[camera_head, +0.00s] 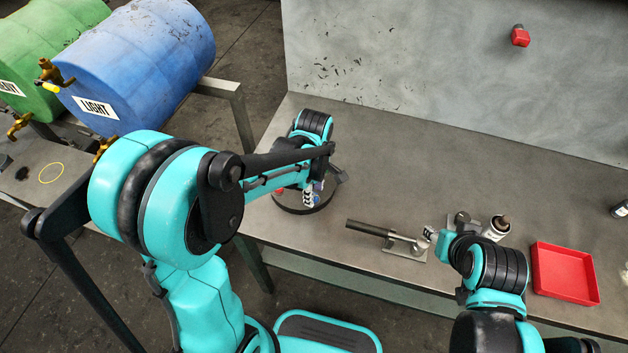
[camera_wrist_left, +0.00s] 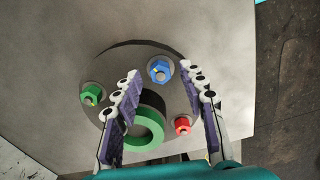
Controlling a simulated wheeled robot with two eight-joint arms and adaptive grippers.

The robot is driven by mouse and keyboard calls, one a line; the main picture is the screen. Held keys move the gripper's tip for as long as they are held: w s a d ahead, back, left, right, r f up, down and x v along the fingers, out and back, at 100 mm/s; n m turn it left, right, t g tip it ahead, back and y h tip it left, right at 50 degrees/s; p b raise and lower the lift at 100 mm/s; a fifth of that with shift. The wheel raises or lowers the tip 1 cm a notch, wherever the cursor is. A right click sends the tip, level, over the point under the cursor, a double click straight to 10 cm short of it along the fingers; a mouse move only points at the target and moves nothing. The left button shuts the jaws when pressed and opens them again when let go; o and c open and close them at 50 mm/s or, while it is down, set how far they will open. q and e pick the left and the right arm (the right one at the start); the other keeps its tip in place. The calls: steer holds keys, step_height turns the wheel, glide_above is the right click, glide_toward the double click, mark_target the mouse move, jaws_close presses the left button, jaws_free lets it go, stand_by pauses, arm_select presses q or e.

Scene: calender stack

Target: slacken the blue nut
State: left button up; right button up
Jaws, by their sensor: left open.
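The blue nut (camera_wrist_left: 160,70) sits on a round dark plate (camera_wrist_left: 120,62) in the left wrist view. My left gripper (camera_wrist_left: 160,72) is open, with one fingertip on each side of the blue nut and a gap showing on both sides. A green nut (camera_wrist_left: 92,94) is at the plate's left, and a red nut (camera_wrist_left: 182,125) shows between the fingers, close to the right one. A green ring (camera_wrist_left: 145,130) around a dark cylinder lies between the fingers. In the head view my left arm covers much of the plate (camera_head: 304,210).
A handled tool on a small metal base (camera_head: 405,246) lies in the middle of the bench (camera_head: 420,160). My right gripper (camera_head: 432,236) is beside it, its jaws unclear. A red tray (camera_head: 565,273) lies at the right.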

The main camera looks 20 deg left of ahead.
arm_select(q)
step_height(320, 180, up, 11)
stand_by(0.3)
steer(key=shift+s, duration=0.15)
stand_by(0.3)
